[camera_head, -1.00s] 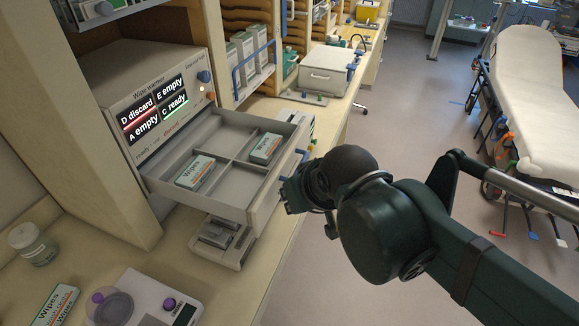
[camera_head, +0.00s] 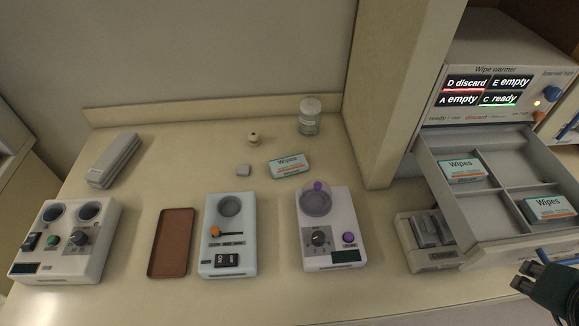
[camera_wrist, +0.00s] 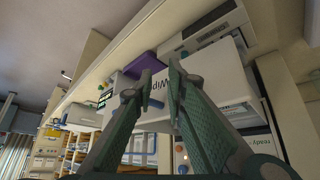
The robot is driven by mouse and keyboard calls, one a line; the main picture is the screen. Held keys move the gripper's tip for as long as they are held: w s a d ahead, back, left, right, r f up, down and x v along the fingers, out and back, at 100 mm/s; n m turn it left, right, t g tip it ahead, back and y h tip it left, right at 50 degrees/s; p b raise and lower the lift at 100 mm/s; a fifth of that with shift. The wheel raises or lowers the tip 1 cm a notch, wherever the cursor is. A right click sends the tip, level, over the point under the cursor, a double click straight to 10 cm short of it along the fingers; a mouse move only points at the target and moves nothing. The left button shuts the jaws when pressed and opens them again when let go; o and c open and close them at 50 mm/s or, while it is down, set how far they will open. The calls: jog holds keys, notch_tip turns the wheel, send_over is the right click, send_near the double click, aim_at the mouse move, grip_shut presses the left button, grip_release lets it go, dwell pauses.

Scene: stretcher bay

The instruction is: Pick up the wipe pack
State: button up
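A wipe pack (camera_head: 463,170) lies in the back left compartment of the open drawer (camera_head: 483,196). A second wipe pack (camera_head: 547,209) lies in the front right compartment. A third wipe pack (camera_head: 290,165) lies on the counter, left of the pillar. The wipe warmer (camera_head: 505,64) reads D discard, E empty, A empty and C ready. My gripper (camera_head: 526,277) shows at the lower right, in front of the drawer, apart from every pack. In the wrist view, its fingers (camera_wrist: 158,72) are apart with nothing between them, and the warmer's casing (camera_wrist: 205,85) is beyond.
On the counter are a white device with a clear cup (camera_head: 327,229), a pale blue device (camera_head: 228,236), a brown tray (camera_head: 171,243), a two-cup device (camera_head: 66,242) and a lidded jar (camera_head: 309,117). A grey holder (camera_head: 425,242) sits below the drawer. The pillar (camera_head: 394,90) stands left of the warmer.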

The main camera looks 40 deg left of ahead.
jog(key=shift+o, duration=0.5)
jog(key=o, duration=2.5)
jog(key=shift+o, duration=0.2)
